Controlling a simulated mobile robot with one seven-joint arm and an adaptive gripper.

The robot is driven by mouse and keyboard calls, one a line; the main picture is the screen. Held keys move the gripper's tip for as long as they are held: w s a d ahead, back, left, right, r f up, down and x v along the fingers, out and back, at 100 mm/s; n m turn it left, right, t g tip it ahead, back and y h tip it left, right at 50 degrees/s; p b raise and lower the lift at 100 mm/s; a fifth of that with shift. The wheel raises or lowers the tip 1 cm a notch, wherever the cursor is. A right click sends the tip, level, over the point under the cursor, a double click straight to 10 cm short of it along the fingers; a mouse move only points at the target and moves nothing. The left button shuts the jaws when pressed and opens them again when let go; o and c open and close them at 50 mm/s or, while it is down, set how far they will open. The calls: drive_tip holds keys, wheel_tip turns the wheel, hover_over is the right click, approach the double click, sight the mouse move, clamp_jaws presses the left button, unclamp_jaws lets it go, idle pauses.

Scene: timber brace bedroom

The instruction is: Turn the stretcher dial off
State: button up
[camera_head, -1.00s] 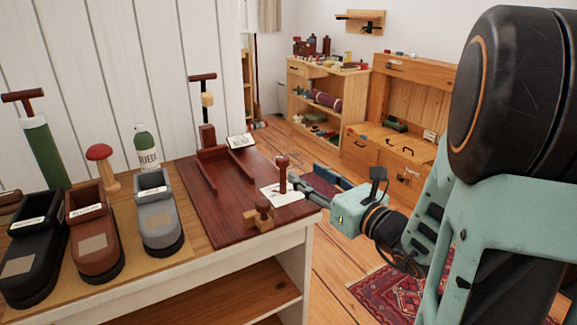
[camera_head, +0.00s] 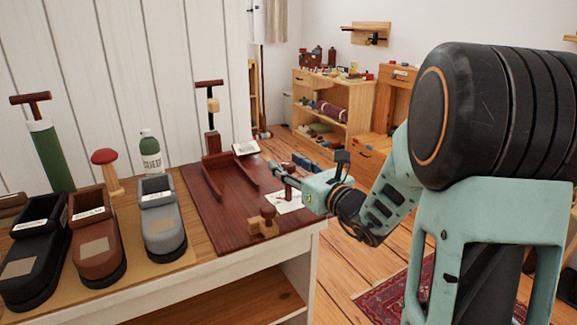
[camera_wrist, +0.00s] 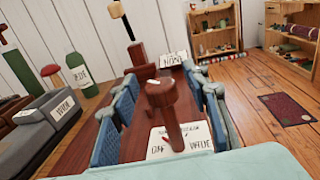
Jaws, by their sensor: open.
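The stretcher dial appears to be a dark red-brown upright post with a round knob (camera_wrist: 160,93), on a printed white card (camera_wrist: 195,140). A red mark shows on the card by the post's foot; the lettering is hard to read. In the head view the card (camera_head: 292,203) lies at the right end of a dark wooden board (camera_head: 225,215), and the knob (camera_head: 288,168) is partly hidden by my gripper. My gripper (camera_wrist: 163,85) is open, with a blue-padded finger on each side of the knob, apparently apart from it. It also shows in the head view (camera_head: 284,172).
A small wooden block piece (camera_head: 264,222) stands in front of the card. Wooden rails and a T-handled post (camera_head: 211,120) stand behind. Three shoe-like forms (camera_head: 90,235), a green bottle (camera_head: 150,152) and a red-topped peg (camera_head: 105,157) are at left. Open floor is at right.

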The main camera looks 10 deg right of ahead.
clamp_jaws()
drive_tip(key=shift+d+n+g+y+p, duration=0.1)
drive_tip(key=shift+n+g+y+p, duration=0.25)
drive_tip(key=shift+y, duration=0.25)
drive_tip(key=n+g+y+p, duration=0.2)
drive_tip(key=y, duration=0.1)
drive_tip(key=shift+r+n, duration=0.15)
drive_tip(key=shift+n, duration=0.2)
drive_tip(key=n+g+y+p, duration=0.3)
drive_tip(key=g, duration=0.1)
drive_tip(key=shift+y+p, duration=0.3)
drive_tip(key=shift+y, duration=0.1)
drive_tip(key=shift+n+g+y+p, duration=0.5)
drive_tip(key=shift+n+g, duration=0.2)
drive_tip(key=shift+g, duration=0.15)
